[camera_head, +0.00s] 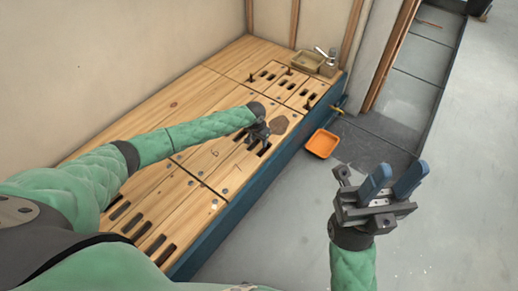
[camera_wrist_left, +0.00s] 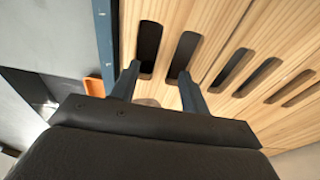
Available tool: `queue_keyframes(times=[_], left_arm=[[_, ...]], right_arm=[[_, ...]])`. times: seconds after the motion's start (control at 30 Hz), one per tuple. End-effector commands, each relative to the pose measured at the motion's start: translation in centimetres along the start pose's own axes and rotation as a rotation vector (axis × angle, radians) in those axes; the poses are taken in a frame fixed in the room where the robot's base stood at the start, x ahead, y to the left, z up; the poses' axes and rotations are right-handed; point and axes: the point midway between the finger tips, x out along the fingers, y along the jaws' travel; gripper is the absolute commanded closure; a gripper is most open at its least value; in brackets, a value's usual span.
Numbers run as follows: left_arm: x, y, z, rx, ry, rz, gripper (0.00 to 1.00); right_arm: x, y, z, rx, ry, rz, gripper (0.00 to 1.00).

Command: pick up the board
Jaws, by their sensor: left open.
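A pale wooden board (camera_head: 205,168) with dark slots forms part of the bench top, and several similar boards lie beside it. In the left wrist view the slotted wood (camera_wrist_left: 215,25) fills the upper right. My left gripper (camera_head: 262,140) is open over the slots near the bench's front edge. In the wrist view its two fingers (camera_wrist_left: 159,76) point at the lower ends of two neighbouring slots; I cannot tell whether the tips are inside them. Nothing shows between the fingers but wood. My right gripper (camera_head: 395,180) is open and empty, held above the floor to the right.
The bench has a blue front side (camera_head: 250,190). An orange tray (camera_head: 321,143) sits beside it on the floor. A small wooden box (camera_head: 306,62) and a metal tap (camera_head: 326,53) are at the far end. A brown patch (camera_head: 280,124) lies close to my left gripper. Grey floor is clear at right.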

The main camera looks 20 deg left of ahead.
Motion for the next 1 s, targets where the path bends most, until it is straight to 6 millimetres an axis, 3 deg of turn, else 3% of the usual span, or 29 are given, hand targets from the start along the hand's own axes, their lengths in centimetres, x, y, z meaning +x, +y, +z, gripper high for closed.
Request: queue_keyframes(times=[0.43, 0.7, 0.73, 0.93, 1.0], left_arm=[[4.9, -0.7, 0.0, 0.000, -0.001, 0.000, 0.55], [5.2, -0.7, -0.1, 0.000, 0.000, 0.000, 0.55], [5.2, -0.7, -0.1, 0.000, 0.000, 0.000, 0.56], [5.2, -0.8, 0.0, 0.001, 0.000, 0.000, 0.96], [5.2, -0.8, 0.0, 0.000, 0.000, 0.000, 1.00]], right_arm=[[-1.2, -0.5, 0.3, 0.046, 0.015, 0.018, 0.64], [-0.9, -0.5, 0.4, 0.052, 0.020, 0.019, 0.64], [-0.8, -0.5, 0.4, 0.052, 0.020, 0.019, 0.64], [-0.9, -0.5, 0.4, 0.052, 0.019, 0.019, 0.64], [-0.9, -0.5, 0.4, 0.052, 0.018, 0.019, 0.64]])
